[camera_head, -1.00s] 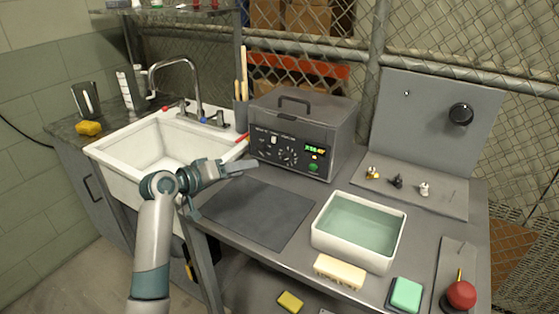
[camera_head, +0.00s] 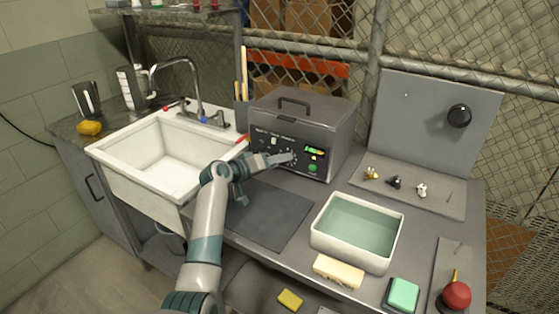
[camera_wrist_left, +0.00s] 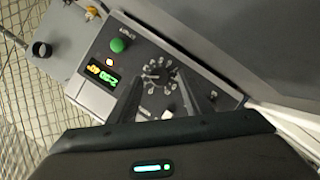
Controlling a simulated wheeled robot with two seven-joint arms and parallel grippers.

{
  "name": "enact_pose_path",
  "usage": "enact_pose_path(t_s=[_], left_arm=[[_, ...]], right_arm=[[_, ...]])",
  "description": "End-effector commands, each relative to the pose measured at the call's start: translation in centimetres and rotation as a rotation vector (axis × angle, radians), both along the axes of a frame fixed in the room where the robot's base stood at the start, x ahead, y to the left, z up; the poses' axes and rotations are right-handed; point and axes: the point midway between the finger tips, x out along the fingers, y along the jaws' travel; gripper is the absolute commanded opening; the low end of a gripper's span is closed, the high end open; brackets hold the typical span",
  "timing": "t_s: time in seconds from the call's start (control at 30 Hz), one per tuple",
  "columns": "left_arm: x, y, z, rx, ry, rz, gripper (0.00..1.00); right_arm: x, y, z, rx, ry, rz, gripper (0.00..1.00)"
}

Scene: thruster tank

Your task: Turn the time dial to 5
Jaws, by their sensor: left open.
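The dark grey tank unit (camera_head: 335,118) stands at the back of the bench, with a control panel on its front. In the left wrist view the round time dial (camera_wrist_left: 158,72), ringed by white marks, lies on the panel near a lit display (camera_wrist_left: 101,76). My left gripper (camera_head: 288,157) is open in front of the panel, and in the head view it covers part of the dial. In the left wrist view its fingers (camera_wrist_left: 160,88) point at the dial, one to each side. I cannot tell whether they touch it. My right gripper is not in view.
A green button (camera_head: 312,168) sits below the display. A sink (camera_head: 120,177) is to the left, a dark mat (camera_head: 265,215) lies below my arm, and a white tub of liquid (camera_head: 320,240) stands to the right. A grey board with a knob (camera_head: 459,116) stands behind.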

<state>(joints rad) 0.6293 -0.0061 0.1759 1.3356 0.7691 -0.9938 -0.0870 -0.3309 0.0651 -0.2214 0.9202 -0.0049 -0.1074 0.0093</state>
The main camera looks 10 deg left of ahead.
Motion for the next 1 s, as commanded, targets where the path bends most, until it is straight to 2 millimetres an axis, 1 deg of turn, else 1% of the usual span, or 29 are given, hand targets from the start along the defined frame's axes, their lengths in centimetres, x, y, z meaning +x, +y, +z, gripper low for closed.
enact_pose_path(t_s=[0.17, 0.47, 0.5, 0.57, 0.6, 0.67, 1.0], left_arm=[[0.69, -0.48, -0.22, 0.000, 0.001, -0.001, 0.45], [0.77, -0.53, -0.29, 0.001, -0.001, 0.000, 0.45], [0.77, -0.53, -0.29, 0.001, -0.001, 0.000, 0.40], [0.77, -0.52, -0.29, 0.001, -0.001, 0.000, 0.26], [0.77, -0.52, -0.28, 0.001, -0.001, 0.000, 0.16], [0.77, -0.51, -0.29, 0.001, -0.001, 0.000, 0.03], [0.76, -0.49, -0.26, 0.024, -0.007, 0.000, 0.04]], right_arm=[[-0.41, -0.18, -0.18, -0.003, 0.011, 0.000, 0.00], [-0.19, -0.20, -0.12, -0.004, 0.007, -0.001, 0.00], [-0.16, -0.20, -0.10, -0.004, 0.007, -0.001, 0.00], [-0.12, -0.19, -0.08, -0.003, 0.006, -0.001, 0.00], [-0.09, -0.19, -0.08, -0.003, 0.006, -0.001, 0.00], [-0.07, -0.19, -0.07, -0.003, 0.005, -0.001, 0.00], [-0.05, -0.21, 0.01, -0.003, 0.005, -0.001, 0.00]])
